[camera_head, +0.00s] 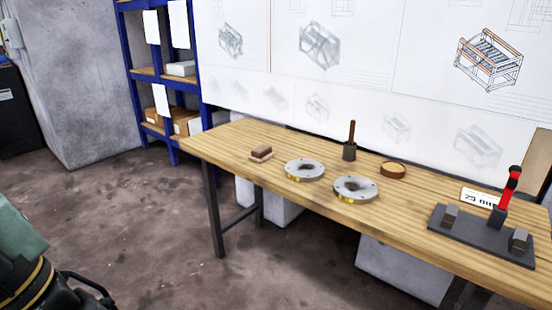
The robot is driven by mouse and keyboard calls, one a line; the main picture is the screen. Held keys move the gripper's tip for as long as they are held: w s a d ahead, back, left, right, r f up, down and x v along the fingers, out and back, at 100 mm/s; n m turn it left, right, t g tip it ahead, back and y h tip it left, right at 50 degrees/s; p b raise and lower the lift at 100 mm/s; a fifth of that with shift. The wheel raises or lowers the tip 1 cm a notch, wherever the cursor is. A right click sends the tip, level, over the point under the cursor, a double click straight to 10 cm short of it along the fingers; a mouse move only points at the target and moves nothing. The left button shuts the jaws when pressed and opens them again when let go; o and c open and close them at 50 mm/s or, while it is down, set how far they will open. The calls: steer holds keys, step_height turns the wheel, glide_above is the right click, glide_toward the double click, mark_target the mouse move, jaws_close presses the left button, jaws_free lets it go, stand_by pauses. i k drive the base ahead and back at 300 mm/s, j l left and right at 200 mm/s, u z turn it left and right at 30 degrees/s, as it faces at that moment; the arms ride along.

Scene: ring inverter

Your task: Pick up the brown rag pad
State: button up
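A small brown block (261,151) lies on a thin pale base at the left end of the wooden workbench (225,147); it looks like the brown rag pad. A low round brown piece (393,170) sits farther right, towards the back of the bench; I cannot tell its material. My gripper is not visible in this view, and nothing touches the brown block.
Two grey metal rings (305,170) (355,189) lie right of the block. Behind them stands a dark holder with a brown handle (350,142). A dark fixture with a red handle (480,234) and a white label (480,198) are at right. Blue shelves (132,60) stand behind.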

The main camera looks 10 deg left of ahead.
mark_target(259, 154)
steer(key=i+j, duration=0.8)
steer(key=i+j+u, duration=0.15)
steer(key=i+j, duration=0.65)
steer(key=i, duration=0.5)
